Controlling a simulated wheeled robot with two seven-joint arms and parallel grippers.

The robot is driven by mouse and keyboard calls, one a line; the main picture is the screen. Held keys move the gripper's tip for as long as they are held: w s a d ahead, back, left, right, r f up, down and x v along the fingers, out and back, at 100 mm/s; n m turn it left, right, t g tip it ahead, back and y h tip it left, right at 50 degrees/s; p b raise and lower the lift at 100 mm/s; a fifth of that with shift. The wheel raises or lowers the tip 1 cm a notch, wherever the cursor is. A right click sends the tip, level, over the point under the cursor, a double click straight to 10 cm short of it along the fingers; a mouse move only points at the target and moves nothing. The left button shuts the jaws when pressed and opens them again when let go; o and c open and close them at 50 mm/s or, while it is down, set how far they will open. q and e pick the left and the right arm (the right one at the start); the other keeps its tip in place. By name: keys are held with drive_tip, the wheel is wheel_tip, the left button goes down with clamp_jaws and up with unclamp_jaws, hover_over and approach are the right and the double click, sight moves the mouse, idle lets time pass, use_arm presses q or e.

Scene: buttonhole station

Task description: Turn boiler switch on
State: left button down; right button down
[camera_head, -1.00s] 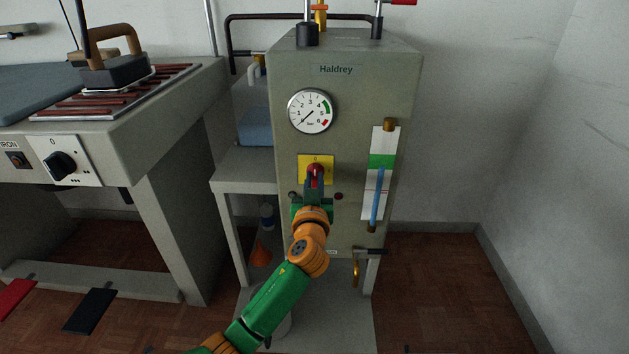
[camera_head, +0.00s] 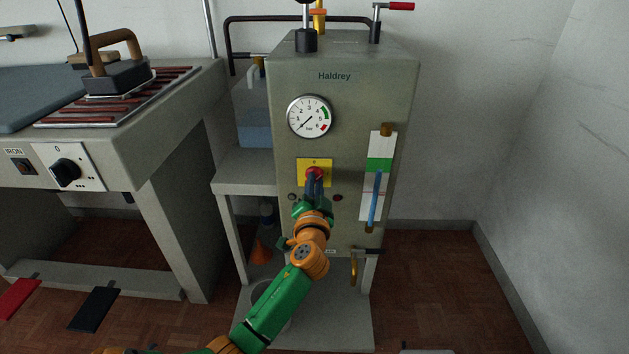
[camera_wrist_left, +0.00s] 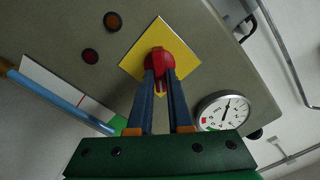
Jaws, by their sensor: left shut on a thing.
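The boiler (camera_head: 290,150), a grey-green cabinet marked "Haldrey", stands in the middle of the head view. Its red switch knob (camera_head: 313,172) sits on a yellow plate (camera_head: 327,166) below the gauge. My left gripper (camera_head: 314,182) reaches up from below and is shut on the knob. The left wrist view shows the blue fingers (camera_wrist_left: 161,85) on both sides of the red knob (camera_wrist_left: 157,57), in front of the yellow plate (camera_wrist_left: 135,66). The gripper is turned relative to the plate. The fingers partly hide the knob and plate. My right gripper is out of view.
A pressure gauge (camera_head: 311,117) sits above the switch, its needle at the low end. Two small dark lamps (camera_head: 338,197) flank the gripper. A level tube (camera_head: 376,190) is on the right. An ironing table (camera_head: 150,125) stands left; floor at right is clear.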

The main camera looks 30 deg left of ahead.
use_arm(q)
drive_tip(key=m+p, duration=0.1)
drive_tip(key=m, duration=0.3)
drive_tip(key=m+p, duration=0.1)
drive_tip(key=m, duration=0.4)
drive_tip(key=shift+f+m+p, duration=0.2)
drive_tip(key=shift+m+p, duration=0.1)
drive_tip(key=shift+p, duration=0.05)
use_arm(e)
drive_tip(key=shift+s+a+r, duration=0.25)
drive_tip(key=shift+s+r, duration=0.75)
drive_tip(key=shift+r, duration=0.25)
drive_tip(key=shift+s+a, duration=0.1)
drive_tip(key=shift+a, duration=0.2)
use_arm(q)
drive_tip(key=c, duration=0.9)
unclamp_jaws()
drive_tip(key=shift+o, duration=0.3)
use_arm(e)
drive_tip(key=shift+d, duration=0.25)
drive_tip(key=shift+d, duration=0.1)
